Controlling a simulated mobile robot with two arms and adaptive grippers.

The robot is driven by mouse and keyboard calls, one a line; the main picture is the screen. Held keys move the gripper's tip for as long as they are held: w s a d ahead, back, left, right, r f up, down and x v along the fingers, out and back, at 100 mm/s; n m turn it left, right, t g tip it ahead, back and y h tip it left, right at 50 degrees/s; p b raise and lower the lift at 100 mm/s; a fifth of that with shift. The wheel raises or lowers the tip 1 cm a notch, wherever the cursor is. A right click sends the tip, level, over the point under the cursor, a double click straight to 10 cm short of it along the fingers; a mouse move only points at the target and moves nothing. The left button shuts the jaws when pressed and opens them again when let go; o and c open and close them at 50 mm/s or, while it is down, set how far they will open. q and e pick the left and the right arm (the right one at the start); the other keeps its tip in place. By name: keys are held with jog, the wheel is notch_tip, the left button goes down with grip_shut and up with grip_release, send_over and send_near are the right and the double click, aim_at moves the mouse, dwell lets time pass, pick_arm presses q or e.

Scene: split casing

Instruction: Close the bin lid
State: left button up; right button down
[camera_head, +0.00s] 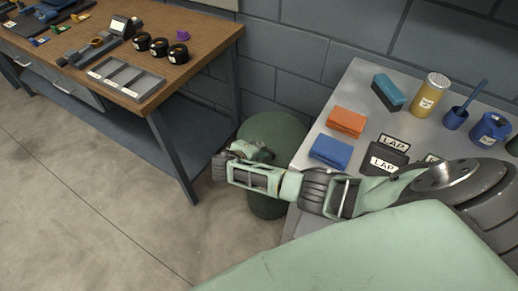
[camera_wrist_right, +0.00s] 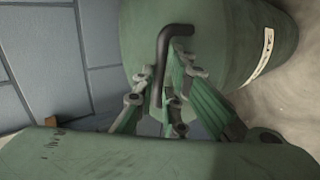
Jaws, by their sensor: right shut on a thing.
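The green round bin (camera_head: 266,207) stands on the floor between the wooden bench and the grey table. Its green lid (camera_head: 288,132) shows as a rounded top, partly hidden by my right arm; I cannot tell how far it is open. In the right wrist view, a bent black handle (camera_wrist_right: 164,48) stands out from the green surface of the bin. My right gripper (camera_wrist_right: 168,85) is shut on this handle, its jointed fingers on both sides of it. In the head view, my right gripper (camera_head: 252,151) is small and partly covered by its arm. My left gripper is not in view.
The grey table (camera_head: 345,92) on the right carries coloured blocks, LAP boxes, a yellow can and blue containers. The wooden bench (camera_head: 205,35) at the upper left holds a tray and several black jars. The block wall is close behind the bin. The floor at left is clear.

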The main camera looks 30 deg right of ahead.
jog(key=c, duration=2.2)
grip_release()
jog(key=shift+s+a+f, duration=0.25)
jog(key=shift+f, duration=0.2)
jog(key=shift+s+a+f, duration=0.2)
jog(key=shift+s+f, duration=0.05)
jog(key=shift+f, duration=0.15)
jog(key=o, duration=0.4)
jog(key=shift+w+f, duration=0.15)
jog(key=shift+w, duration=0.05)
jog(key=shift+d, duration=0.1)
jog(key=v, duration=1.2)
jog(key=shift+w+d+r, duration=0.1)
jog(key=shift+w+r, duration=0.1)
jog(key=shift+r, duration=0.25)
jog(key=shift+f, duration=0.1)
